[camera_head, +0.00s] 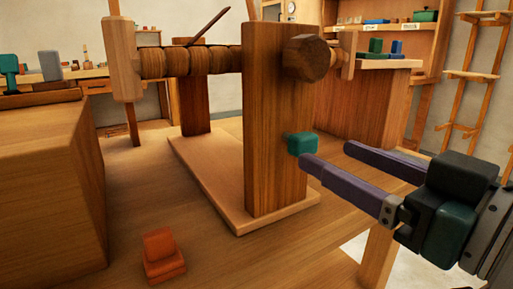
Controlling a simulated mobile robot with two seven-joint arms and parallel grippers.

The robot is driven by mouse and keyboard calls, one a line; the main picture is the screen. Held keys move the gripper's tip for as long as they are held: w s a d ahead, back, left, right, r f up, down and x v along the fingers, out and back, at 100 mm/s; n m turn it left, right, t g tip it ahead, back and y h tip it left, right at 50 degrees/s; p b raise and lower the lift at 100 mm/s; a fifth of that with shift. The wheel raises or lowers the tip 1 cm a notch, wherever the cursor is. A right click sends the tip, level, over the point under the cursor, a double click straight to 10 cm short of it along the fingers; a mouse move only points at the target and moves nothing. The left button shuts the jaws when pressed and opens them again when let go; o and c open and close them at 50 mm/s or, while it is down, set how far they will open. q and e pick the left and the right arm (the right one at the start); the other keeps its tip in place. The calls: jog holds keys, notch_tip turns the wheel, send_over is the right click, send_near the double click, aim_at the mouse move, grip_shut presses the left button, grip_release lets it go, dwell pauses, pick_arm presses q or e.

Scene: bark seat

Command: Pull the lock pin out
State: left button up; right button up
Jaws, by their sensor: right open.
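A wooden stand with a horizontal roller (200,60) rises from a pale base board (220,185) on the bench. A small green block (302,143), which looks like the lock pin's head, sticks out of the near upright (270,150) on its right side. Any shaft inside the wood is hidden. My right gripper (331,154) comes in from the right with its two purple fingers apart and empty. One fingertip is just below and right of the green block; the other is farther right. I cannot tell whether either touches it. My left gripper is not in view.
An orange block-like object (162,256) lies on the bench at the front. A large wooden box (45,180) fills the left side. Shelves (380,30) with small items and a ladder-like rack (470,75) stand behind. Bare bench lies left of the base board.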

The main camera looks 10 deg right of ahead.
aim_at(310, 145)
jog(key=b+x, duration=0.1)
jog(key=x, duration=0.5)
jog(key=shift+w+a, duration=0.1)
jog(key=shift+w, duration=0.2)
grip_shut()
dwell(1.1)
